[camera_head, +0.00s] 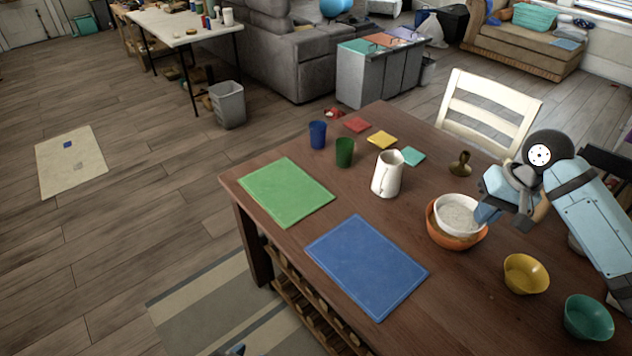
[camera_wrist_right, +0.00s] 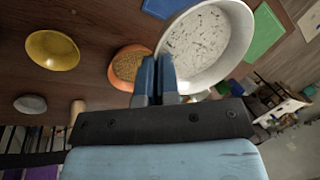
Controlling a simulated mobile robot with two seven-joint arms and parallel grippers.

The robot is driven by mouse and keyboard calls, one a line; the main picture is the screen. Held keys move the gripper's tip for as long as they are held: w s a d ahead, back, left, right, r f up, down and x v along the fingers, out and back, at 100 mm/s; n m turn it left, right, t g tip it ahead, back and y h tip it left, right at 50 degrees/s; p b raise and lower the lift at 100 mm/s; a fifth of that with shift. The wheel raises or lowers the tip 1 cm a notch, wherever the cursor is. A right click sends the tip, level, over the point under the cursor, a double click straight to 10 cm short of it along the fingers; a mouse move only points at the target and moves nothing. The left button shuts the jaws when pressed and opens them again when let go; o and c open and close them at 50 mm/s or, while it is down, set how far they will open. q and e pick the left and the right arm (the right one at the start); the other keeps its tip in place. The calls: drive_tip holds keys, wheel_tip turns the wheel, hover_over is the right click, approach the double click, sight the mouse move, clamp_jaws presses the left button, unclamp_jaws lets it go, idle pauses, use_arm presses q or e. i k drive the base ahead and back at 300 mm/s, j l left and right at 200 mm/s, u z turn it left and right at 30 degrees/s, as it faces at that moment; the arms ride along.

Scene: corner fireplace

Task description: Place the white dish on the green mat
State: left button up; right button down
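The white dish (camera_head: 459,213) is a round bowl with a speckled inside, above the orange bowl (camera_head: 468,241) on the wooden table. It looks large and close in the right wrist view (camera_wrist_right: 205,45), with the orange bowl (camera_wrist_right: 127,68) partly behind it. My right gripper (camera_head: 484,214) has its fingers (camera_wrist_right: 155,75) close together at the dish's rim and appears shut on it. The green mat (camera_head: 287,192) lies flat and empty at the table's left end. Only a small bit of what looks like my left gripper (camera_head: 236,350) shows at the bottom edge.
A blue mat (camera_head: 367,266) lies in front of the green mat. A white pitcher (camera_head: 386,174), blue cup (camera_head: 317,134) and green cup (camera_head: 344,152) stand behind. Yellow (camera_head: 526,274) and teal (camera_head: 588,318) bowls sit at the right. A chair (camera_head: 490,110) is behind the table.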

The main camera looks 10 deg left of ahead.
sight(286, 188)
drive_tip(key=i+j+u, duration=0.3)
drive_tip(key=j, duration=0.15)
drive_tip(key=i+j+u, duration=0.3)
drive_tip(key=j, duration=0.15)
drive_tip(key=i+j+u, duration=0.2)
drive_tip(key=j+u, duration=0.15)
